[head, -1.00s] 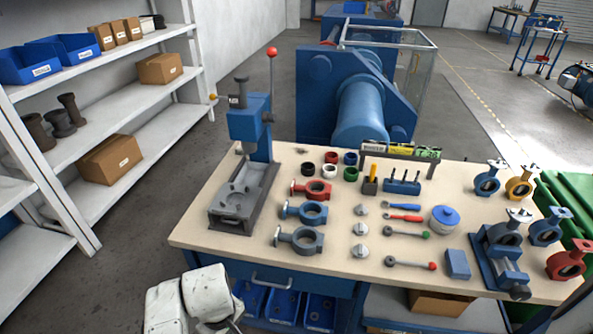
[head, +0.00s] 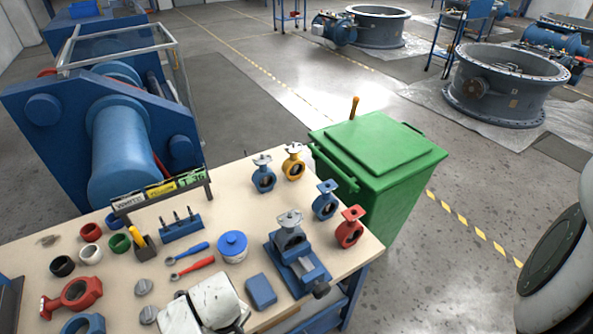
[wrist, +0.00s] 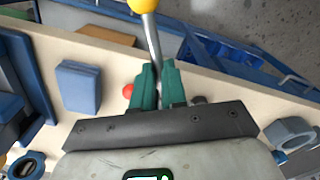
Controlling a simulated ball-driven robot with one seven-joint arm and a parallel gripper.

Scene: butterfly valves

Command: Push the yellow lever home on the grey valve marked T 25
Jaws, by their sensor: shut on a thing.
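The yellow lever shows in the wrist view as a yellow knob (wrist: 143,5) on a bare metal rod (wrist: 152,42). My gripper (wrist: 158,72), with green fingertips, is shut on this rod, and the knob sticks out beyond the tips. A grey valve (head: 290,240) with a light grey top flange stands upright in a blue vise (head: 300,268) at the table's right front. Its T 25 marking is not readable. In the head view my white arm is at the bottom edge, and the gripper's fingers and lever are not visible there.
A blue box (head: 261,290) lies left of the vise. Blue, yellow and red valves stand behind and right of it, including a red one (head: 349,228). A blue-lidded pot (head: 232,246) stands to the left. A green bin (head: 378,160) stands beyond the table's right edge.

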